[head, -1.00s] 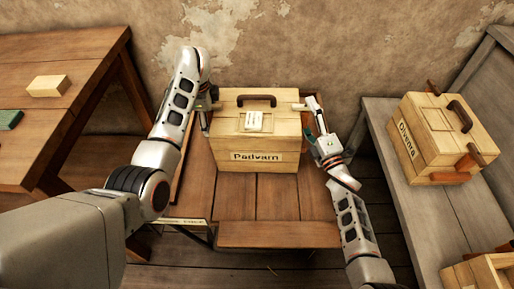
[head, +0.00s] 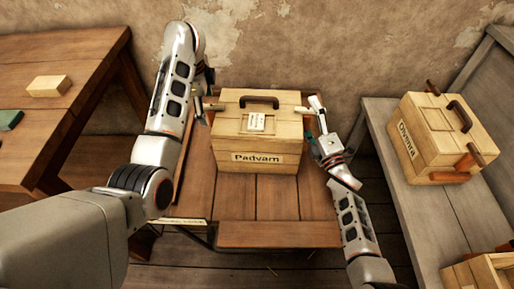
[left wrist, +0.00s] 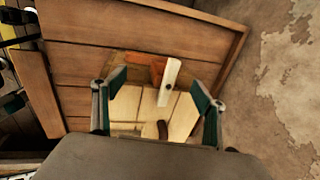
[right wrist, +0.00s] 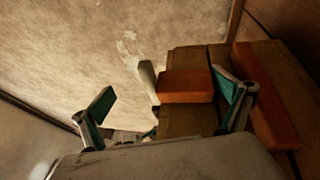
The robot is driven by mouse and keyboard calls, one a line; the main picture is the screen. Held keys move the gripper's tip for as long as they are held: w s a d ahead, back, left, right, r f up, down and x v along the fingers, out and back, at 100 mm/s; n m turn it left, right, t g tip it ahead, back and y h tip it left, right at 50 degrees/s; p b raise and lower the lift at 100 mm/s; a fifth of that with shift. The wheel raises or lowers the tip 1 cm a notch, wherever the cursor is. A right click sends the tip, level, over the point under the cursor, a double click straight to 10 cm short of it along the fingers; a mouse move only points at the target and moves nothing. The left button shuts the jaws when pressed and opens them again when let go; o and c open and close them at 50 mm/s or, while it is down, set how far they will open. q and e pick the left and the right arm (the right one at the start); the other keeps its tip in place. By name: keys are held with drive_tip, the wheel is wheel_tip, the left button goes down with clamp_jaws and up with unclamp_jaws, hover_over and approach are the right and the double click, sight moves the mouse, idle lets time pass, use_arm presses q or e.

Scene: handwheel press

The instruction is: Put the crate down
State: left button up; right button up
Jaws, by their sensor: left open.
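The pale wooden crate labelled Padvarn (head: 256,158) stands upright on the brown wooden platform (head: 277,235). It has a dark top handle and a light peg handle on each side. My left gripper (head: 206,100) is open beside the crate's left peg (head: 213,106). In the left wrist view that peg (left wrist: 170,82) shows beyond the spread fingers (left wrist: 160,90), apart from them. My right gripper (head: 311,127) is at the crate's right side, just below the right peg (head: 302,108). In the right wrist view its fingers (right wrist: 168,97) are spread wide and hold nothing.
A second crate labelled Otsanra (head: 430,135) stands on the grey bench (head: 440,215) at right, with an open wooden box (head: 485,272) near the front. A table (head: 70,90) at left carries a pale block (head: 49,86) and a green block (head: 10,119). The wall is close behind.

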drive_tip(key=shift+s+d+r, duration=0.1)
drive_tip(key=shift+s+r, duration=0.1)
drive_tip(key=shift+s, duration=0.25)
drive_tip(key=v, duration=1.1)
drive_tip(key=shift+d+f, duration=0.15)
drive_tip(key=shift+f, duration=0.2)
